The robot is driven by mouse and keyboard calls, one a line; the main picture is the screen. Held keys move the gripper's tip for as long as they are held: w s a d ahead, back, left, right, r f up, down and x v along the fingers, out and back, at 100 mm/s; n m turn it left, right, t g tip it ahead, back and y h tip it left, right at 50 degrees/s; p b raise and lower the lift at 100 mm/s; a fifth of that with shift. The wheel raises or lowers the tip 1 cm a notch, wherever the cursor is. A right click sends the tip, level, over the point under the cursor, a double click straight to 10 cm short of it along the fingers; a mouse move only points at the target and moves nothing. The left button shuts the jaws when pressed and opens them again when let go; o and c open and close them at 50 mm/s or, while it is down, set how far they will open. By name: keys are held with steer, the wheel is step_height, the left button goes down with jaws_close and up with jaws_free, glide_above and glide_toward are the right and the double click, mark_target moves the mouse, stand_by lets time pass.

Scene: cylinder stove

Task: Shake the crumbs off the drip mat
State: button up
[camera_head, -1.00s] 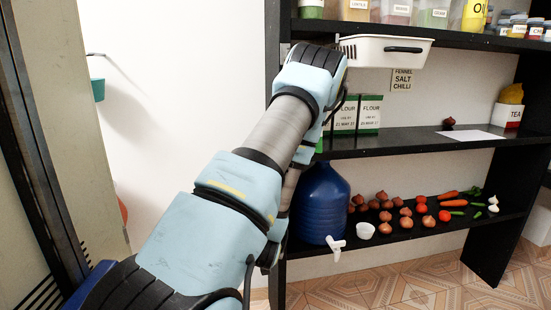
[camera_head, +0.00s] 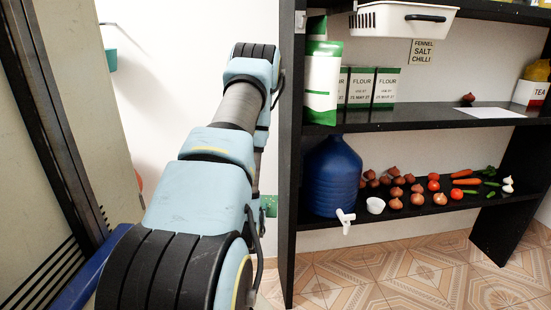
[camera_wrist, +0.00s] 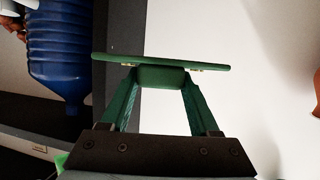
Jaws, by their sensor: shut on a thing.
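The drip mat (camera_wrist: 165,60) is a thin, dark green slab, seen nearly edge-on in the wrist view. My gripper (camera_wrist: 160,78) is shut on a green block-like part at the middle of the mat's near side. Small yellowish bits show along the mat's near edge, left and right of the grip; they look like crumbs. The mat's broad face is mostly hidden. In the head view my arm covers my gripper; a small green patch shows beside the arm near the shelf's upright, and I cannot tell if it is the mat.
A black shelf unit (camera_head: 290,150) stands right of my arm, holding a blue water container (camera_head: 333,175), flour packs (camera_head: 386,87), vegetables and a white basket (camera_head: 405,20). White wall (camera_head: 190,60) lies behind my arm. Tiled floor (camera_head: 400,275) is open below the shelves.

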stand_by(0.4)
step_height(320, 180, up, 6)
steer(key=shift+r, duration=0.2)
steer(key=shift+f, duration=3.4)
steer(key=shift+r, duration=0.2)
